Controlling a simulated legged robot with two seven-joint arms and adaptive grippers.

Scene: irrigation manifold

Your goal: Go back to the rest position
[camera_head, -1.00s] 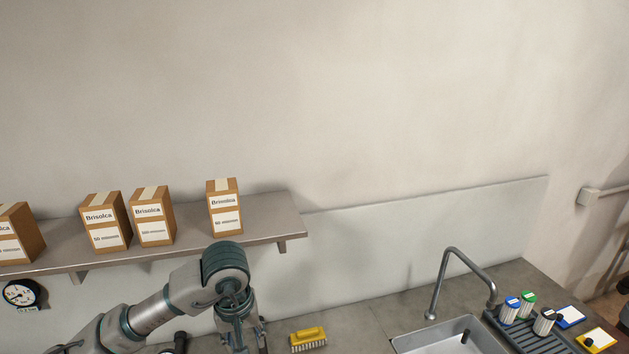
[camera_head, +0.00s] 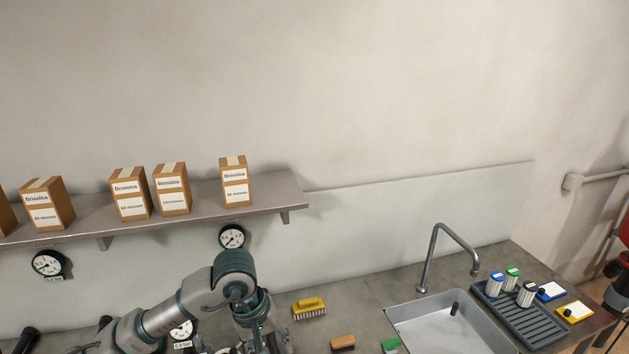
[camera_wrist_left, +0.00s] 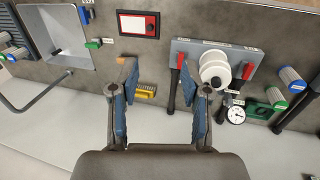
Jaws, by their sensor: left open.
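My left arm comes in from the left in the head view, and its gripper (camera_head: 262,343) points down over the worktop, partly cut off by the lower edge. In the left wrist view my left gripper (camera_wrist_left: 162,92) is open, with its two blue-padded fingers apart and nothing between them. A grey manifold plate (camera_wrist_left: 190,46) with a white cylinder (camera_wrist_left: 214,68) and red-handled parts lies beyond the right finger. My right gripper is in neither view.
A shelf (camera_head: 270,190) with several cartons runs along the wall above my arm. A yellow brush (camera_head: 309,308) lies right of the gripper. A sink (camera_head: 420,315) with a tall tap (camera_head: 432,255) and a dark rack (camera_head: 530,322) stand farther right.

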